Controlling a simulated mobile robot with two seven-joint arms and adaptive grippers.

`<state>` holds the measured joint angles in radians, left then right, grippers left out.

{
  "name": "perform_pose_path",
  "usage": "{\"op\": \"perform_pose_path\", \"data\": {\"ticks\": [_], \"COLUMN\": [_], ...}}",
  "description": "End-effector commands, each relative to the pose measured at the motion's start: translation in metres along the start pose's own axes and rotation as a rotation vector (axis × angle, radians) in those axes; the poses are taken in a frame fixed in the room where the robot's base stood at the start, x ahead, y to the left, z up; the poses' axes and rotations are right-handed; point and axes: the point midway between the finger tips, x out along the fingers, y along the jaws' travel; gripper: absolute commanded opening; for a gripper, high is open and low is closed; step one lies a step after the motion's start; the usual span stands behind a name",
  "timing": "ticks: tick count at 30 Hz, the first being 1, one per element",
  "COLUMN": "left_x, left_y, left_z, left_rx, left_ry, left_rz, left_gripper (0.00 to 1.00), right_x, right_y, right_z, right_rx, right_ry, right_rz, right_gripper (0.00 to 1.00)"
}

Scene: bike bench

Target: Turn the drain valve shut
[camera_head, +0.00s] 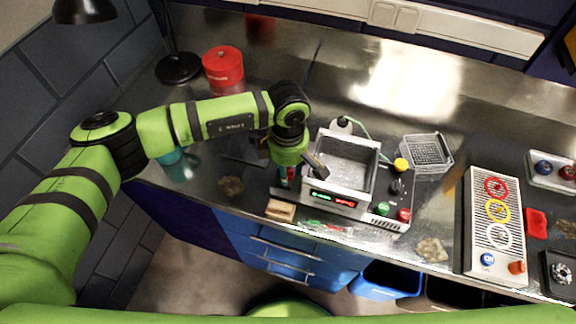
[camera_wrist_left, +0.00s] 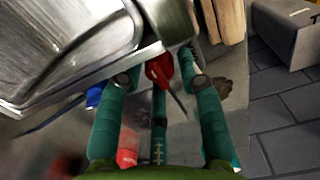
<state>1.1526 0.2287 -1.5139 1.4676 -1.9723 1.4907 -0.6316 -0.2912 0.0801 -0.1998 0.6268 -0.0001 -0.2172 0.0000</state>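The ultrasonic cleaner (camera_head: 347,170) is a metal tank on a base with a lit display, in the middle of the bench. Its tank rim (camera_wrist_left: 60,85) fills the upper left of the left wrist view. The drain valve's red handle (camera_wrist_left: 160,68) shows below the tank's edge in that view. My left gripper (camera_wrist_left: 160,72) is open, with its teal fingers apart on either side of the red handle. I cannot tell whether either finger touches it. In the head view my left gripper (camera_head: 288,178) points down at the cleaner's left side and hides most of the valve. My right gripper is not in view.
A wooden block (camera_head: 281,210) lies in front of the gripper. A wire basket (camera_head: 428,150) and a grey panel with coloured rings (camera_head: 496,222) stand to the right. A red can (camera_head: 223,70) and a black lamp (camera_head: 178,68) stand back left. The bench behind the cleaner is clear.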

Motion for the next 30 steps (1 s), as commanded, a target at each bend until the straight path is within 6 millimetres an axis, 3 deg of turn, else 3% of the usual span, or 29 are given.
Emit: {"op": "perform_pose_path", "data": {"ticks": [1, 2, 14, 30], "left_x": [0.0, 0.0, 0.002, 0.006], "left_y": [0.0, 0.0, 0.0, 0.001], "left_z": [0.0, 0.0, 0.0, 0.0], "left_rx": [0.0, 0.0, -0.036, -0.44], "left_ry": [0.0, 0.0, -0.001, -0.001], "left_rz": [0.0, 0.0, 0.0, 0.003], "left_gripper": [0.11, 0.0, 0.0, 0.0], "right_x": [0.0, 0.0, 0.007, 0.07], "right_y": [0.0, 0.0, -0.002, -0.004], "right_z": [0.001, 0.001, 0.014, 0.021], "right_rx": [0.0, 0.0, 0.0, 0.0], "right_ry": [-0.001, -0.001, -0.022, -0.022], "right_rz": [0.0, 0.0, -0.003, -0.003], "right_gripper": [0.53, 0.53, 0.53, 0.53]}}
